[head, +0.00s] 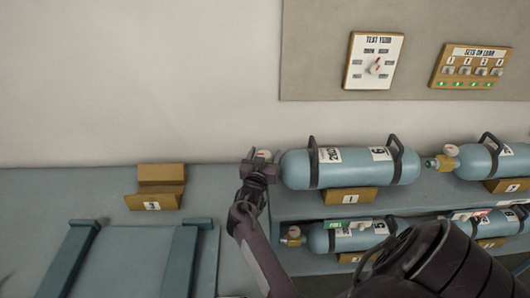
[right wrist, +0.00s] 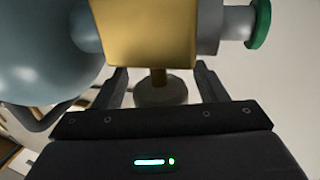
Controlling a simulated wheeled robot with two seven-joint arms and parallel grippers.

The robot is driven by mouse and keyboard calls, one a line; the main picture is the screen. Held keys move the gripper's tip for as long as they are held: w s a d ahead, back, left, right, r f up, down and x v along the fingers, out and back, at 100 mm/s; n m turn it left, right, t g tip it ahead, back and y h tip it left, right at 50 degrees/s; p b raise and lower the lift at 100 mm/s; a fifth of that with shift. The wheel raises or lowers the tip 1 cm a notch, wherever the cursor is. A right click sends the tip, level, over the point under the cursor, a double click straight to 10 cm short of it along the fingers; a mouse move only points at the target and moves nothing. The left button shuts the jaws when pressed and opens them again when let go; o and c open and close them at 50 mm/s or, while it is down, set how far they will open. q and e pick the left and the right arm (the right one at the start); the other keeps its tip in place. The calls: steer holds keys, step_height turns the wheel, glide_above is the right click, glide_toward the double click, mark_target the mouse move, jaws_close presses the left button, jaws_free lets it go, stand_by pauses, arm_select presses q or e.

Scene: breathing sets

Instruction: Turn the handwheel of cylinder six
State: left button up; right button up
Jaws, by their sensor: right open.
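Cylinder six (head: 340,170) is a blue-grey bottle with two dark handles and a label "6". It lies on its side in a cradle marked 1. In the right wrist view, its brass valve block (right wrist: 145,35) joins the bottle's end, and a round handwheel (right wrist: 160,93) sits on a short stem. My right gripper (head: 259,167) is at the bottle's left end and partly hides the valve. In the right wrist view its open fingers (right wrist: 162,82) stand either side of the stem and handwheel. I cannot tell whether they touch. My left gripper is out of view.
Another cylinder (head: 490,160) lies to the right, with more on the shelf below (head: 350,238). An empty cradle (head: 155,190) marked 3 stands on the left bench. A test-year dial (head: 375,62) and a panel of switches (head: 471,67) with green lights are on the wall.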

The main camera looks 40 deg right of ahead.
steer(key=shift+s+a+r, duration=0.3)
steer(key=shift+a, duration=0.15)
steer(key=c, duration=0.5)
steer(key=shift+d, duration=0.1)
steer(key=shift+c, duration=2.5)
steer(key=shift+n+t+y+p, duration=0.4)
steer(key=shift+n+t+y, duration=0.1)
steer(key=shift+t, duration=0.1)
steer(key=shift+n+t+y+p, duration=0.45)
steer(key=shift+n+t+y, duration=0.55)
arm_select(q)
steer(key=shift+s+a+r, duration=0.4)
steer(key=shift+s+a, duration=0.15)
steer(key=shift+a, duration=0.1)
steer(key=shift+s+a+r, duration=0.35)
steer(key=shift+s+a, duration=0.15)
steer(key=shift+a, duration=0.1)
arm_select(e)
steer(key=shift+w+n+t+y, duration=0.1)
steer(key=shift+n+t+y, duration=1.25)
steer(key=shift+y, duration=0.65)
